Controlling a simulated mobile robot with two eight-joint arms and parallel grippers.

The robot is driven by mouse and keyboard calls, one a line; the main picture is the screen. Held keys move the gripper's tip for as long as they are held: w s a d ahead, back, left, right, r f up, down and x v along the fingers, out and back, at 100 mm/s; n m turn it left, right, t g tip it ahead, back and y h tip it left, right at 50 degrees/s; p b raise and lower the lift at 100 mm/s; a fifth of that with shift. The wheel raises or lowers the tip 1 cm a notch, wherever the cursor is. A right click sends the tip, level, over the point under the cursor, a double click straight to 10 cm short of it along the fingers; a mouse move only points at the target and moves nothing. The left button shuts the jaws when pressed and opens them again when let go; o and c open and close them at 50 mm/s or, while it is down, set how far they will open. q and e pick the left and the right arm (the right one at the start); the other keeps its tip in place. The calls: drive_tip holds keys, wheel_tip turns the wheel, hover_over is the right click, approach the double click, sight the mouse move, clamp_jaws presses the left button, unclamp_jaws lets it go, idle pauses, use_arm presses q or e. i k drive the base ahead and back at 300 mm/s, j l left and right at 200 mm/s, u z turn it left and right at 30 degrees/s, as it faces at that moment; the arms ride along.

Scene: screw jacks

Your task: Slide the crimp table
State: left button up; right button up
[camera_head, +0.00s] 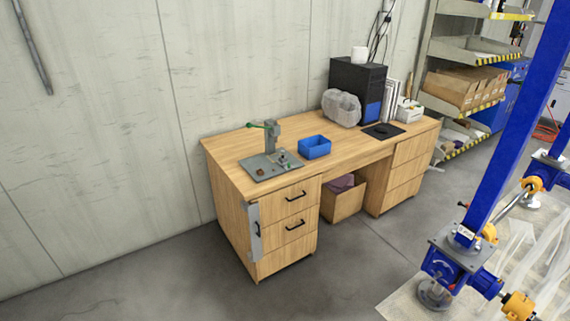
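The crimp table is a light wooden desk (345,150) standing by the concrete wall, in the middle of the view. A small press with a green lever (271,136) stands on a grey plate (262,176) at its left end. The left drawer unit (289,208) has dark handles, and a grey metal piece with a dark handle (255,229) is at its front left corner. Neither of my grippers shows, and nothing is seen touching the table. The table's back side is hidden.
Blue screw jacks (449,267) stand at right; shelves (470,90) behind. Floor in front (330,270) is clear.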

sight(286, 165)
drive_tip(key=i+l+u, duration=0.2)
drive_tip(key=i, duration=0.35)
drive_tip(key=i+u, duration=0.25)
drive_tip(key=i, duration=0.25)
drive_tip(key=i+l+u, duration=0.2)
drive_tip(key=i+l, duration=0.15)
drive_tip(key=i, duration=0.15)
drive_tip(key=i+l+u, duration=0.2)
drive_tip(key=i+l, duration=0.15)
drive_tip(key=i, duration=0.15)
